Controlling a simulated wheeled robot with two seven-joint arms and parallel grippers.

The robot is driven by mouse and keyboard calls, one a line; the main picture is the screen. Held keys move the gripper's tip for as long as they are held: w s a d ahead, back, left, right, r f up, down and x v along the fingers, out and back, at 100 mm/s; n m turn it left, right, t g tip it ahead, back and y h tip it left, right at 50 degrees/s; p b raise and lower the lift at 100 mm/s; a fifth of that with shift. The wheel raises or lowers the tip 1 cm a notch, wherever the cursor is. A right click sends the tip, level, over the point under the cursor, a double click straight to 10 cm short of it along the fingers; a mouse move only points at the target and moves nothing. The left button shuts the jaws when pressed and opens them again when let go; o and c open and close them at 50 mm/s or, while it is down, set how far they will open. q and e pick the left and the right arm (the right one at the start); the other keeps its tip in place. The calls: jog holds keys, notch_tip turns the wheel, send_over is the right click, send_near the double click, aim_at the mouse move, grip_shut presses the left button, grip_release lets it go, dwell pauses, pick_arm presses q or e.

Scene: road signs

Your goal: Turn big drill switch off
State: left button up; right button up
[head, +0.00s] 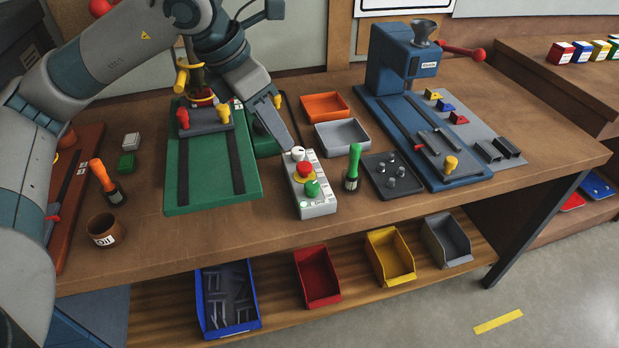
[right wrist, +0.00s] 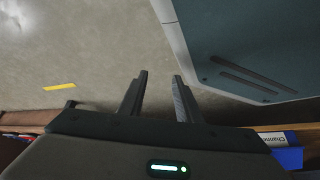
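A grey control box (head: 312,202) stands on the bench beside a green-based drill (head: 214,178). Down its top are a white rotary knob (head: 298,154), a red stop button (head: 304,169) on yellow and a green button (head: 312,187), with a small pale button near the front edge. My left gripper (head: 289,147) reaches down from the upper left, its tip right at the white knob; whether it touches is unclear. Its fingers overlap in this view, so their gap is hidden. My arm hides much of the drill's upper part. My right gripper (right wrist: 160,85) is open and empty, above the floor.
A green-handled tool (head: 353,168) stands just right of the box. Orange (head: 324,107) and grey (head: 342,136) trays lie behind it. A blue drill (head: 400,62) stands farther right. Coloured bins, including a red one (head: 317,277), sit on the shelf below.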

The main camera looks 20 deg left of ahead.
aim_at(311, 185)
pick_arm(q)
jog(key=shift+f, duration=0.1)
pick_arm(e)
jog(key=shift+s, duration=0.1)
